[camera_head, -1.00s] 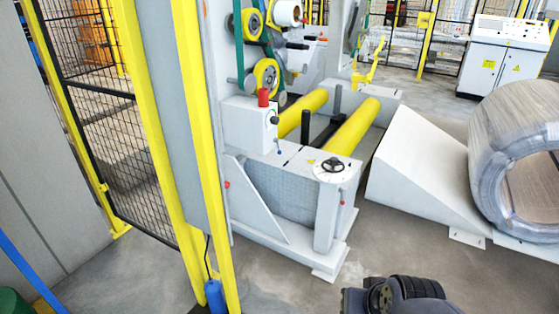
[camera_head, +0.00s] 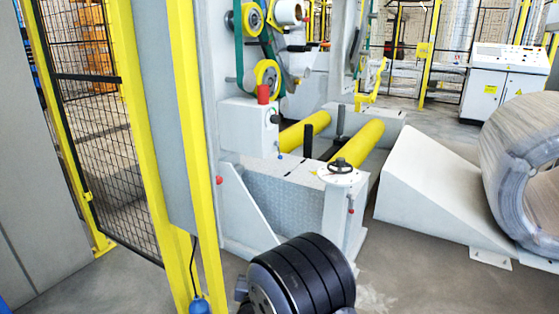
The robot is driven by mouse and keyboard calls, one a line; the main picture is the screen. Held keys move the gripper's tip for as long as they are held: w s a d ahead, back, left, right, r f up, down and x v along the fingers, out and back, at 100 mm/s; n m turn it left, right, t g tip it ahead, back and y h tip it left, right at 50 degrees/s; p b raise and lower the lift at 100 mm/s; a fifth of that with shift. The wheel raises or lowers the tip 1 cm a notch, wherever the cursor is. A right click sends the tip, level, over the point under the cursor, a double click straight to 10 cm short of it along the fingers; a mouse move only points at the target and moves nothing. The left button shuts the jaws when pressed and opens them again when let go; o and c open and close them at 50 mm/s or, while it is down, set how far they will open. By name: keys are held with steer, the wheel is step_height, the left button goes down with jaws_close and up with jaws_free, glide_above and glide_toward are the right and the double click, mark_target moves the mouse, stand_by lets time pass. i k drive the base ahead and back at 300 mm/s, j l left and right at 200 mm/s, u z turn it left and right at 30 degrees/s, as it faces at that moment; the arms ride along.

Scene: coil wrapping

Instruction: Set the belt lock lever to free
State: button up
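The wrapping machine has a green belt (camera_head: 239,60) running by yellow-rimmed pulleys (camera_head: 267,74). Below them is a grey box (camera_head: 246,126) with a red cylinder (camera_head: 263,94) on top and a dark knob on its right side. A small lever with a blue tip (camera_head: 280,156) hangs below the box. A black handle (camera_head: 300,48) sticks out beside the pulleys. I cannot tell which part is the belt lock lever, or its setting. A dark ribbed part of my arm shows at the bottom centre, in front of the machine's base. My gripper's fingers do not show.
A black handwheel (camera_head: 341,166) sits on the machine's front corner post. Yellow rollers (camera_head: 357,143) lie behind it. A grey ramp (camera_head: 425,190) and a wrapped coil (camera_head: 520,165) stand at right. Yellow posts (camera_head: 143,120) and a mesh fence (camera_head: 100,150) stand at left.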

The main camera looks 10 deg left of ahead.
mark_target(277, 143)
steer(key=i+l+u, duration=0.1)
steer(key=i, duration=0.45)
steer(key=i+l, duration=0.1)
steer(key=i, duration=0.5)
steer(key=i+l+u, duration=0.15)
steer(key=i, duration=0.4)
steer(key=i+l+u, duration=0.1)
steer(key=i, duration=0.45)
